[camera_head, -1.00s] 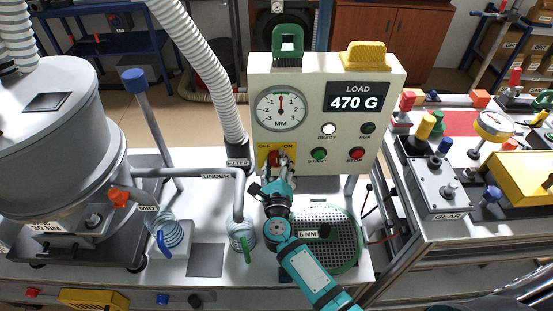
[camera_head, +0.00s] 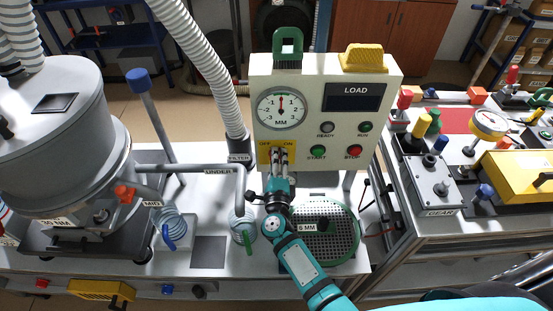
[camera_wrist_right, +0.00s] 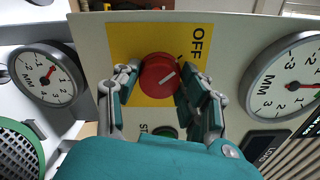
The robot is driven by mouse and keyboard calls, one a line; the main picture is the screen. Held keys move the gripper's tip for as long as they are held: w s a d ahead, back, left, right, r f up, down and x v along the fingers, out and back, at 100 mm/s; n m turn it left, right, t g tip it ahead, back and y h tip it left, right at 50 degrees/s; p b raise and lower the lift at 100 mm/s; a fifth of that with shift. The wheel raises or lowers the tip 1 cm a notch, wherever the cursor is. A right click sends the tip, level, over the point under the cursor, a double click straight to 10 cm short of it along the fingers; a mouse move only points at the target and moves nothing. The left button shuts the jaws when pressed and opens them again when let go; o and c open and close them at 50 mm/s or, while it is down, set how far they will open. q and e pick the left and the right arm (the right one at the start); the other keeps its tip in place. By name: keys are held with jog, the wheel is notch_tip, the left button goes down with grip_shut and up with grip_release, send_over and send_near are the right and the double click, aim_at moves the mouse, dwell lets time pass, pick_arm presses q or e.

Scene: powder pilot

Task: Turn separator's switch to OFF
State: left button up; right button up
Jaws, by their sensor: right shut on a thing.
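The separator (camera_head: 320,110) is a cream panel box with a yellow switch plate (camera_head: 264,156) marked OFF and ON. My right gripper (camera_head: 279,155) is at the plate and its fingers hide the knob in the head view. In the right wrist view the round red knob (camera_wrist_right: 158,72) sits between the fingers of my right gripper (camera_wrist_right: 159,84), which are closed on its sides. The knob's white line slants toward the OFF word (camera_wrist_right: 197,41). The LOAD display (camera_head: 355,97) is blank and the READY lamp (camera_head: 327,128) is grey. My left gripper is not in view.
Green START (camera_head: 317,152) and red STOP (camera_head: 355,150) buttons sit close right of the switch. A grey pipe (camera_head: 190,168) and white hose (camera_head: 203,62) stand left of the panel. A green-rimmed sieve (camera_head: 345,245) lies below my right arm.

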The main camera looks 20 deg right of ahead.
dwell(0.5)
jog(key=o, duration=1.2)
jog(key=shift+a, duration=0.1)
jog(key=shift+c, duration=0.2)
jog(key=v, duration=0.7)
jog(key=shift+s, duration=0.25)
jog(key=shift+a, duration=0.1)
